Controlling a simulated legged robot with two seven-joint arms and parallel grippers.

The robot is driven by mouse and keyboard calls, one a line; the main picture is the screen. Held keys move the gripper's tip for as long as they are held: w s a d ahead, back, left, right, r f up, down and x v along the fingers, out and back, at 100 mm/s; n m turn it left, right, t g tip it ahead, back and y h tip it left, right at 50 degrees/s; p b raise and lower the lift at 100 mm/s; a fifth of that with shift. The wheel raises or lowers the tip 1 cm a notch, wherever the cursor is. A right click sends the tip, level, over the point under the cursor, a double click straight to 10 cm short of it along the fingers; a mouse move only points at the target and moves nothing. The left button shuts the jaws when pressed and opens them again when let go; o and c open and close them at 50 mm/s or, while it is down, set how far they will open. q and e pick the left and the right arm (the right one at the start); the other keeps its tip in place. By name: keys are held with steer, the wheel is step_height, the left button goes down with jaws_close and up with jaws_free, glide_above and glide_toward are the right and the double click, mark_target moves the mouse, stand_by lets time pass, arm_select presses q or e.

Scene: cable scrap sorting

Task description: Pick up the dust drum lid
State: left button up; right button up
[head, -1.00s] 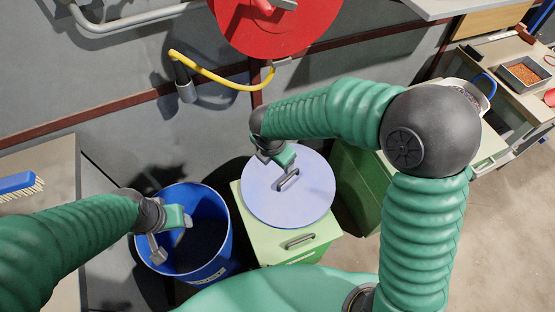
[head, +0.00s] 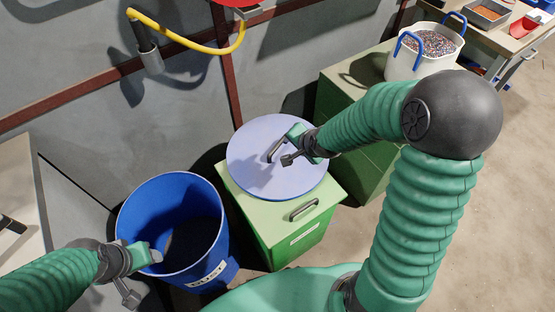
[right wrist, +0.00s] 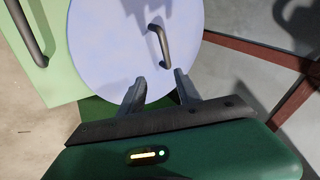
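The dust drum lid (head: 255,180) is a pale lavender disc with a dark bar handle (head: 277,149). It lies flat on a green box (head: 272,222), beside the open blue drum (head: 216,250). My right gripper (head: 287,158) is over the lid, close to the handle. In the right wrist view, the right gripper (right wrist: 160,88) is open and empty. Its fingers point at the lid (right wrist: 110,50), and the handle (right wrist: 159,46) lies beyond the fingertips, not between them. My left gripper (head: 145,277) is at the drum's near left rim, fingers apart; contact with the rim is unclear.
The green box has a front handle (head: 303,210). Another green cabinet (head: 345,100) stands behind at right, with a white bucket of scrap (head: 408,62) on it. A yellow hose (head: 190,37) hangs on the wall. A grey table (head: 20,170) stands at left; open floor lies right.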

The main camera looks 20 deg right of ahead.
steer(key=b, duration=0.2)
glide_toward(278, 146)
steer(key=x, duration=0.3)
steer(key=shift+s+d+f, duration=0.15)
steer(key=shift+s+d, duration=0.05)
steer(key=shift+w+a+f, duration=0.15)
steer(key=shift+w, duration=0.05)
steer(key=b+x, duration=0.2)
steer(key=x, duration=0.3)
steer(key=shift+w+f, duration=0.15)
steer(key=shift+w, duration=0.15)
steer(key=shift+a+r, duration=0.1)
steer(key=shift+r, duration=0.15)
steer(key=shift+c, duration=1.4)
steer(key=c, duration=0.5)
arm_select(q)
steer(key=f, duration=0.3)
steer(key=a+f, duration=0.1)
steer(key=f, duration=0.1)
steer(key=shift+f, duration=0.3)
arm_select(e)
steer(key=shift+f, duration=0.1)
jaws_close()
